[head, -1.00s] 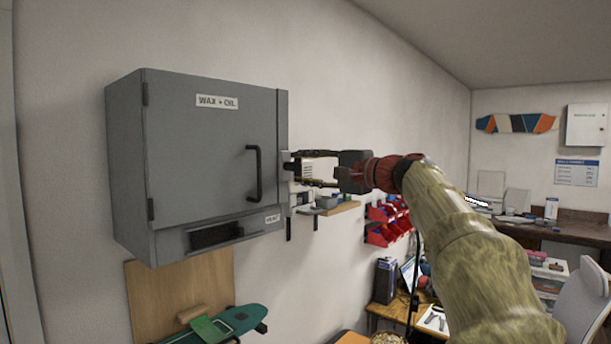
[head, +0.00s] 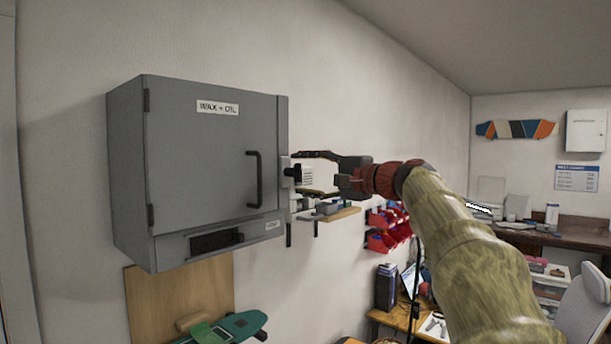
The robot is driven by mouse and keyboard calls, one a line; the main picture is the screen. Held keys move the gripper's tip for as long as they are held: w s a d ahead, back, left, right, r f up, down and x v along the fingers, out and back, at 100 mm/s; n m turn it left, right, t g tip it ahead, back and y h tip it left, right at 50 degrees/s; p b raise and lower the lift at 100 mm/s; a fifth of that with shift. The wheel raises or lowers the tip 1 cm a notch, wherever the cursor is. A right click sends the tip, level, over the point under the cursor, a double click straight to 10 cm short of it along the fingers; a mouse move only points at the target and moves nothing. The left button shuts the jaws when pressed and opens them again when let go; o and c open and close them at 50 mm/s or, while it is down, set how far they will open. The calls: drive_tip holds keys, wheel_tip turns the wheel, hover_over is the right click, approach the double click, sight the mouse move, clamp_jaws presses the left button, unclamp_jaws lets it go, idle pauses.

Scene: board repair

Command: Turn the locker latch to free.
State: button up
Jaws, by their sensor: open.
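The grey locker (head: 200,150) labelled "WAX + OIL" hangs on the left wall with its door shut. It has a black vertical bar handle (head: 255,179). The latch (head: 292,172) is a small black piece on a light plate at the locker's right edge. My gripper (head: 304,173) is to the right of the latch, pointing left at it. Its two fingers are spread, one above and one below the latch's height, with a gap between. The gripper appears empty and apart from the latch, though the exact distance in depth is hard to tell.
A small wall shelf (head: 334,213) with items sits just below my gripper. Red bins (head: 388,228) hang further along the wall. A wooden board (head: 165,300) and a green skateboard (head: 235,327) are below the locker. The space in front of the locker door is clear.

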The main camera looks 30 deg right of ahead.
drive_tip(key=v, duration=1.2)
idle(0.4)
